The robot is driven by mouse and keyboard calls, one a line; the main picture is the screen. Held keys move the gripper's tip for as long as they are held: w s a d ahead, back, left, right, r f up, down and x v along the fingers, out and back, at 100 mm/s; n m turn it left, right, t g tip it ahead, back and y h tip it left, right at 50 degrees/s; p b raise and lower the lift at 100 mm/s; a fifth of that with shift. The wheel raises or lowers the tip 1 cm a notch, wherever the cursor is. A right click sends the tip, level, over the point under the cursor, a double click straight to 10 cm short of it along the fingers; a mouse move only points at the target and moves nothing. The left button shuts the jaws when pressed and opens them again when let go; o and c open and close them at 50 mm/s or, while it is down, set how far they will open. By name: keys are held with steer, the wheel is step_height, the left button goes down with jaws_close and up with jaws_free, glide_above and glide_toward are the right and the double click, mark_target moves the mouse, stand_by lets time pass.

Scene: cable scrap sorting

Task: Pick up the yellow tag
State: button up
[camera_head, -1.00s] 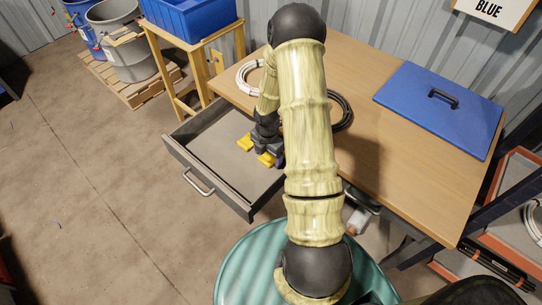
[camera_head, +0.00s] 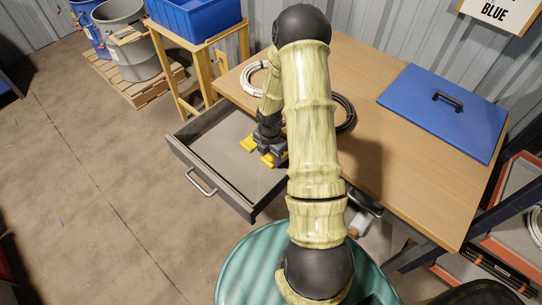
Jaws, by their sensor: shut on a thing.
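My gripper (camera_head: 259,152) is low inside the open grey drawer (camera_head: 216,148), near its right side by the table. Two yellow pieces show at its end, one at the left and one nearer the camera. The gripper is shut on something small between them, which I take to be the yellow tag. The tag's own outline cannot be told apart from the yellow parts at this size, and my arm hides part of the area.
The wooden table (camera_head: 400,175) holds a blue lid (camera_head: 440,115), a white cable coil (camera_head: 253,78) and a black coil (camera_head: 347,115). A blue bin (camera_head: 195,18) stands on a wooden stand behind the drawer. The drawer's left part is clear.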

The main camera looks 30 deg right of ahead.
mark_target(270, 159)
step_height(270, 159, up, 7)
steer(key=shift+a+f+p, duration=0.1)
steer(key=shift+p, duration=0.3)
steer(key=w+a+b, duration=0.1)
steer(key=w+a, duration=1)
steer(key=a, duration=0.4)
steer(key=shift+w+a, duration=0.35)
steer(key=shift+a, duration=0.05)
steer(key=s+d+r+m+p, duration=0.1)
steer(key=s+r+m+p, duration=0.2)
steer(key=m, duration=0.8)
steer(key=s+d+r+m+p, duration=0.2)
steer(key=s+r+m+p, duration=0.2)
steer(key=m, duration=0.7)
steer(key=s+p, duration=0.2)
steer(key=p, duration=0.2)
steer(key=shift+d, duration=0.3)
